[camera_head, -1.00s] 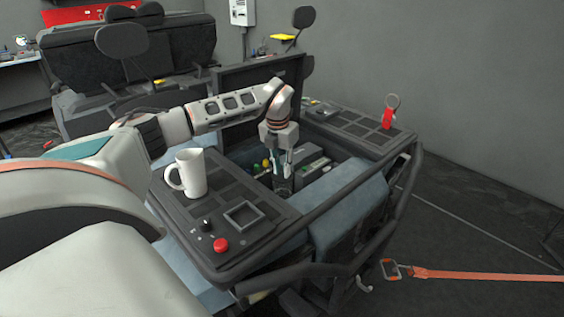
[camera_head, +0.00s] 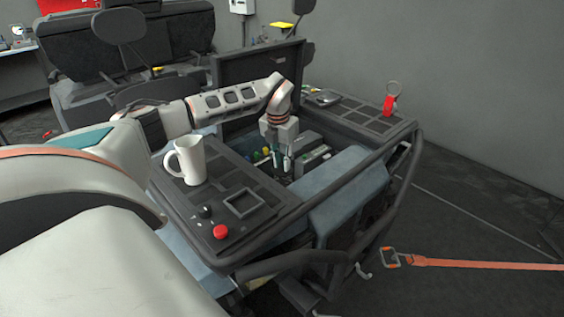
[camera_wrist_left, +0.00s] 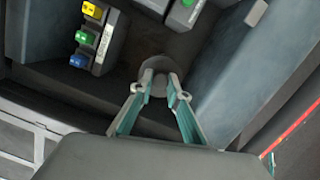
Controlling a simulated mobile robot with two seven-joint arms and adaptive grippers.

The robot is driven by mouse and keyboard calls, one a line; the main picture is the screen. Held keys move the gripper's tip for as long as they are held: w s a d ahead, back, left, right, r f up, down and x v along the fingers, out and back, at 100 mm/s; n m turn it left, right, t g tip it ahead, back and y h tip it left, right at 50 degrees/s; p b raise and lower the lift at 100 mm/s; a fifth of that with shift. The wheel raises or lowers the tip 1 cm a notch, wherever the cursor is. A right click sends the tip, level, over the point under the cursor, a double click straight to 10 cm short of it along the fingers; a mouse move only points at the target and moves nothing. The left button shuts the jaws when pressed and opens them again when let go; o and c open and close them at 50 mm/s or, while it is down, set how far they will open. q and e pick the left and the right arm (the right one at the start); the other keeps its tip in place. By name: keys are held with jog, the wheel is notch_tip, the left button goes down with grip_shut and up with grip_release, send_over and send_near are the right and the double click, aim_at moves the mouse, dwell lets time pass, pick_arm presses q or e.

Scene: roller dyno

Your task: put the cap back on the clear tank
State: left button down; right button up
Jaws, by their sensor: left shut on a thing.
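My left gripper (camera_head: 281,168) reaches down into the open bay of the vehicle. The left wrist view shows its two fingers (camera_wrist_left: 158,88) closed on a dark grey, round thing (camera_wrist_left: 157,68), which looks like the cap. The cap's outline is hard to separate from the dark bay around it, and I cannot tell whether it touches anything below. I cannot make out the clear tank in either view; the arm, the gripper or the bay's edge may hide it. My right gripper is out of view.
A block with yellow, green and blue parts (camera_wrist_left: 96,38) stands in the bay left of the fingers. A white mug (camera_head: 190,162) and a red button (camera_head: 220,231) are on the near panel. A red-tagged ring (camera_head: 389,103) is on the far panel. An orange strap (camera_head: 470,264) lies right.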

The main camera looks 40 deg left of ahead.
pick_arm(q)
jog(key=shift+p, duration=0.3)
dwell(0.7)
jog(key=shift+f, duration=0.1)
dwell(0.6)
dwell(0.7)
jog(key=c, duration=1.8)
grip_release()
jog(key=shift+c, duration=0.2)
jog(key=o, duration=0.5)
